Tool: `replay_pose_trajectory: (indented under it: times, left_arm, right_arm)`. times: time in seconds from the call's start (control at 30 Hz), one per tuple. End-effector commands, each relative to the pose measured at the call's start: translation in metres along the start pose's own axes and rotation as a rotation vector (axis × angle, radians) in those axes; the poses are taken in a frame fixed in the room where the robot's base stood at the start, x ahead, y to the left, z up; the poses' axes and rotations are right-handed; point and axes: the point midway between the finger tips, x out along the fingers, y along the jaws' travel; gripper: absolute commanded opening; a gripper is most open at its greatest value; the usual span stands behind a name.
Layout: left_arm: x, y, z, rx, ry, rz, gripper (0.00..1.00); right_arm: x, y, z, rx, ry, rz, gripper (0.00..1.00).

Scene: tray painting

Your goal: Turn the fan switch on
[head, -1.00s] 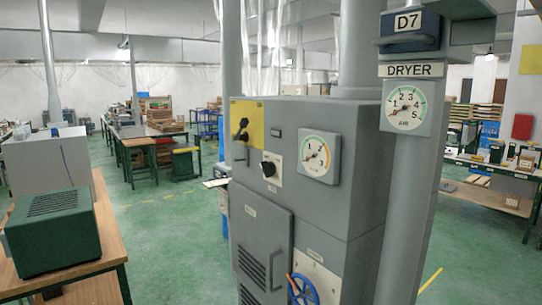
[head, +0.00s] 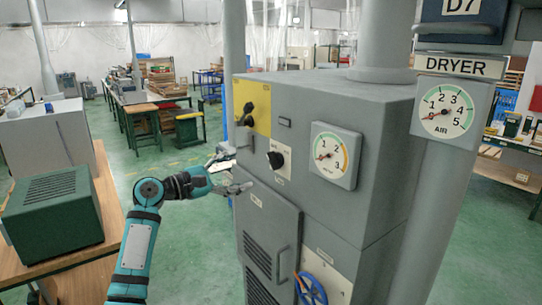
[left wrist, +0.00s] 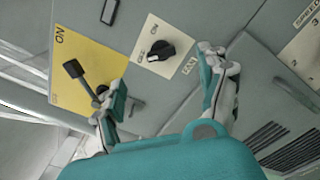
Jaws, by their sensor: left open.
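The fan switch is a black rotary knob (head: 275,159) on a small white plate on the front of the grey dryer cabinet (head: 330,105). In the left wrist view the knob (left wrist: 157,49) shows up close, with a FAN label beside its plate. My left gripper (head: 238,172) is just left of and below the knob in the head view, by the cabinet front. In the left wrist view its open fingers (left wrist: 163,78) are spread, with the knob beyond and between them, seemingly apart from it. My right gripper is not in view.
A yellow panel (head: 262,112) with a black lever (left wrist: 77,75) is left of the knob, close to one finger. A round gauge (head: 334,155) is to the right.

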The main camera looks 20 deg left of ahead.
Motion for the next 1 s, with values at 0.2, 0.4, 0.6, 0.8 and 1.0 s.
replay_pose_trajectory:
  times: [0.2, 0.4, 0.6, 0.8, 1.0]
  left_arm:
    - [0.051, 0.003, 0.003, -0.005, -0.002, 0.0, 0.76]
    - [0.088, 0.002, 0.002, -0.001, 0.0, -0.001, 0.76]
    - [0.108, 0.001, 0.0, 0.0, 0.001, 0.001, 0.76]
    - [0.113, 0.0, -0.001, 0.002, 0.001, 0.001, 0.76]
    - [0.113, 0.0, -0.001, 0.001, 0.002, 0.001, 0.72]
  right_arm:
    - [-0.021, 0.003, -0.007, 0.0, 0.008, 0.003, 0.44]
    - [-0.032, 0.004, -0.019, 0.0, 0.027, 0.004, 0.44]
    - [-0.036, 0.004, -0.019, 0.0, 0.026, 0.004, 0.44]
    - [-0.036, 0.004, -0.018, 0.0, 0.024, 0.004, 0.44]
    - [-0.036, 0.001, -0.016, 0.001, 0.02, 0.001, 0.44]
